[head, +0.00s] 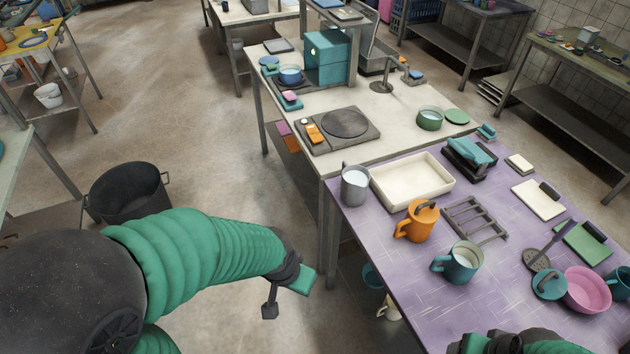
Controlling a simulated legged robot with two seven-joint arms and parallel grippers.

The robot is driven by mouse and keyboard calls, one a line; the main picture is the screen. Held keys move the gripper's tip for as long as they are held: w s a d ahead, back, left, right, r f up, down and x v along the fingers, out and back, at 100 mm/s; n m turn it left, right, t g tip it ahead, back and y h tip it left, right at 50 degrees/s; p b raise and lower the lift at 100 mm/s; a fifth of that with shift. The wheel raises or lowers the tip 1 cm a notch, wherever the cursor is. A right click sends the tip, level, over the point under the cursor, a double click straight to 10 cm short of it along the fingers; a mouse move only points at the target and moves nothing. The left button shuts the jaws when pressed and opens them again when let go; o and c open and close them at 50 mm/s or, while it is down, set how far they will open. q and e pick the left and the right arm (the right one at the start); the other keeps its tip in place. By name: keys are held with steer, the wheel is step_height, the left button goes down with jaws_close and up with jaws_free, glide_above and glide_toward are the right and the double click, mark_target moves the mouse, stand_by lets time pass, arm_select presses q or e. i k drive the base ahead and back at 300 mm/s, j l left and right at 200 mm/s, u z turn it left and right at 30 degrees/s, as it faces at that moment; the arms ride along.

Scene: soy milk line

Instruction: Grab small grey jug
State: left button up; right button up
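The small grey jug (355,187) stands upright at the far left corner of the purple table (395,265). White contents show inside its rim. My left gripper (287,295) is in front of the table's left edge, over the floor. Its two fingers are spread apart with nothing between them, and it is well clear of the jug. My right gripper (515,344) is only partly in view at the bottom edge, and its fingers cannot be made out clearly.
A cream tray (413,181) sits just right of the jug. An orange jug (417,221), a teal jug (457,263) and a grey rack (474,221) are nearby. A hot plate (338,129) is on the pale table behind. A black pot (129,190) stands at left.

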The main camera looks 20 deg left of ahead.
mark_target(356, 178)
steer(key=u, duration=0.5)
steer(key=i+j, duration=0.2)
steer(key=i, duration=0.2)
steer(key=i+j+z, duration=0.1)
steer(key=i, duration=0.35)
steer(key=j, duration=0.1)
